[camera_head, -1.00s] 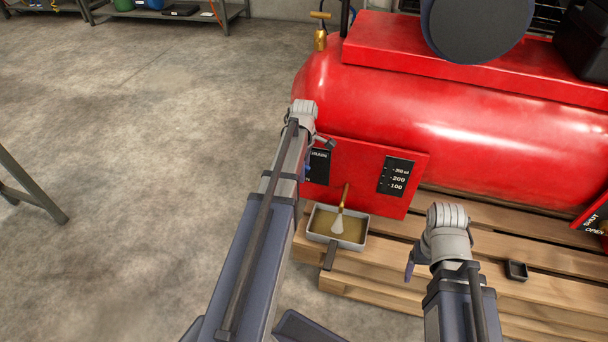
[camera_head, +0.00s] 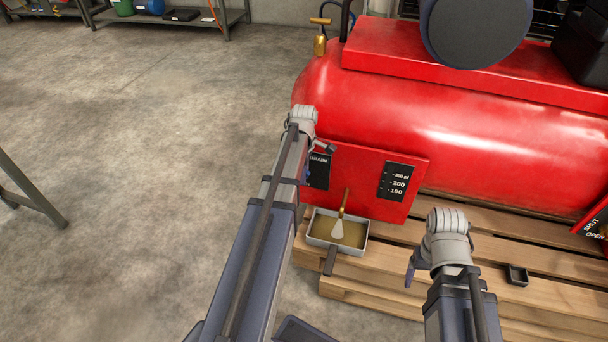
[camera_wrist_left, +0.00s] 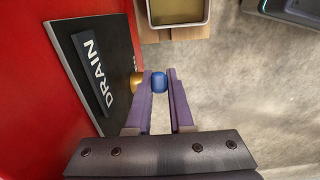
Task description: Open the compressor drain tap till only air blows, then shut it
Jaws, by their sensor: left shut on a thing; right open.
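The drain tap's blue knob (camera_wrist_left: 159,80) sits between the fingers of my left gripper (camera_wrist_left: 160,85), which is shut on it. A brass fitting (camera_wrist_left: 137,82) joins it to the red panel beside the black DRAIN plate (camera_wrist_left: 100,75). In the head view my left arm hides most of the tap. A brass outlet pipe (camera_head: 346,198) points down at a shallow grey tray (camera_head: 322,241) of brownish liquid. A pale, fan-shaped discharge (camera_head: 338,229) leaves the pipe; whether it is water or air I cannot tell. My right gripper (camera_head: 410,275) is open and empty, partly hidden.
The red compressor tank (camera_head: 470,120) rests on a wooden pallet (camera_head: 400,285). A black scale plate (camera_head: 397,182) marked in ml is on its panel. A small dark dish (camera_head: 516,275) sits right of my right arm. A SHUT/OPEN sign (camera_head: 592,226) is at the right edge. Floor at left is clear.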

